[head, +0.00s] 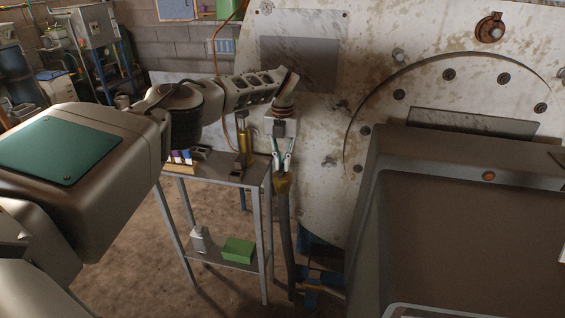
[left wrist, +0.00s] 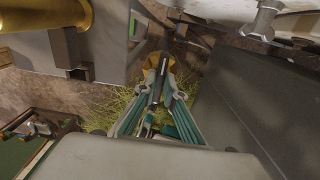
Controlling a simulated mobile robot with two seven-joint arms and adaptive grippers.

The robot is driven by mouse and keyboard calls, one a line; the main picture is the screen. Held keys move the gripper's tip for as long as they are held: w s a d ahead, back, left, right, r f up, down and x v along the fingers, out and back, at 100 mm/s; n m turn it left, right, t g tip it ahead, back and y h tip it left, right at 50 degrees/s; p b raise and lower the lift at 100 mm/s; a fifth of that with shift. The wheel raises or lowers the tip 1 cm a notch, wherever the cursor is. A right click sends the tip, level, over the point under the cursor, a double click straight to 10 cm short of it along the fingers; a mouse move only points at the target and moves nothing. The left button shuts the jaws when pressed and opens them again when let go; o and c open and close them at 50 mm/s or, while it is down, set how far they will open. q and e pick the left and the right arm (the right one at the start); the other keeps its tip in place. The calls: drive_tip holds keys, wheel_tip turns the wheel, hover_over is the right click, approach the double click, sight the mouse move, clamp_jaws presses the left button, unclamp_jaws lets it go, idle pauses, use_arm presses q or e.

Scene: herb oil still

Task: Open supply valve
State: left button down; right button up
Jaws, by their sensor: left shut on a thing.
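The supply valve appears as a brass body (head: 283,184) on a dark vertical pipe, in front of the stained pale panel. My left gripper (head: 284,166) reaches down from above, its fingers at the top of the brass body. In the left wrist view the fingers (left wrist: 158,92) are closed around a dark narrow bar, which looks like the valve handle (left wrist: 158,84), with the brass body (left wrist: 152,63) just beyond. The fingers hide part of the handle, so its exact angle is unclear. My right gripper is not in view.
A metal stand (head: 222,172) with small items and a brass cylinder (head: 243,149) is left of the valve. Its lower shelf holds a green box (head: 238,250). A large dark open-topped housing (head: 470,225) stands close on the right. Bare floor lies left of the stand.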

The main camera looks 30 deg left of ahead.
sight(282, 165)
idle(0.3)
use_arm(q)
drive_tip(key=c, duration=2.3)
unclamp_jaws()
drive_tip(key=shift+o, duration=0.8)
drive_tip(key=shift+r, duration=0.55)
wheel_tip(282, 165, up, 11)
drive_tip(key=shift+f, duration=0.1)
